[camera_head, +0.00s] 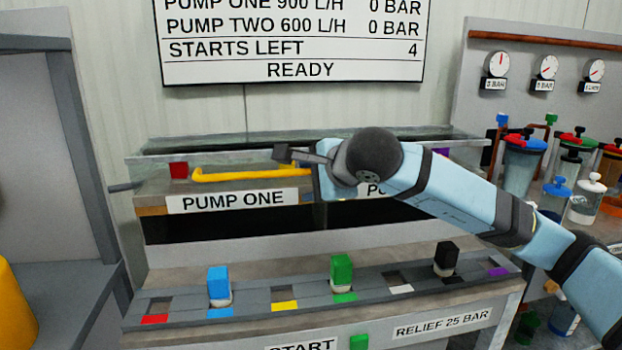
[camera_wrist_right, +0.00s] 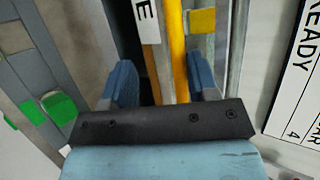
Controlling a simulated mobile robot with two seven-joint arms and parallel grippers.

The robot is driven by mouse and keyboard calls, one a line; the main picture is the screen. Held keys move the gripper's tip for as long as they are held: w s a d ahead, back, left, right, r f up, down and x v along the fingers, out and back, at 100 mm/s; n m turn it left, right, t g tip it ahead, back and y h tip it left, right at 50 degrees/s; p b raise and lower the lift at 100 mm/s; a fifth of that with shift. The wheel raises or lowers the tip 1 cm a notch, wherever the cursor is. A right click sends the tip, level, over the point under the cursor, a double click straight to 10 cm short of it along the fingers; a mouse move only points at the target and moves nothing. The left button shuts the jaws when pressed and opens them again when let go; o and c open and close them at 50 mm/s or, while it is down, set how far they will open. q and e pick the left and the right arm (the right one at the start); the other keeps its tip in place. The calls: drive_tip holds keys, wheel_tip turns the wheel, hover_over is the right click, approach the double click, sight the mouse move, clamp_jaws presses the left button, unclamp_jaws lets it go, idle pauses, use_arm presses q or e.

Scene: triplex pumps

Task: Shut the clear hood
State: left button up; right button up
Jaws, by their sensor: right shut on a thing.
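The clear hood (camera_head: 235,146) appears as a glassy band with pale edges across the top of the pump bench. A yellow bar handle (camera_head: 240,175) runs along its front, above the PUMP ONE sign (camera_head: 232,200). My right gripper (camera_head: 300,157) is at the right end of this bar and hides part of it. In the right wrist view, the yellow bar (camera_wrist_right: 178,45) passes between the two blue fingers of my right gripper (camera_wrist_right: 162,82), which is shut on it. How far the hood is open is hard to tell. My left gripper is out of view.
A sloped panel in front holds a blue block (camera_head: 218,283), a green block (camera_head: 341,270) and a black block (camera_head: 446,257). A grey cabinet frame (camera_head: 90,160) stands at left. Gauges (camera_head: 547,67) and lidded vessels (camera_head: 523,165) stand at right.

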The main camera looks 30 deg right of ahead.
use_arm(q)
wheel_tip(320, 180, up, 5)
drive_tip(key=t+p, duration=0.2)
drive_tip(key=p, duration=0.1)
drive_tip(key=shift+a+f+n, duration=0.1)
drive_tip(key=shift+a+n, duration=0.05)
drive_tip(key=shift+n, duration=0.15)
use_arm(e)
drive_tip(key=v, duration=1.3)
drive_tip(key=shift+s, duration=0.3)
drive_tip(key=shift+d+r, duration=0.1)
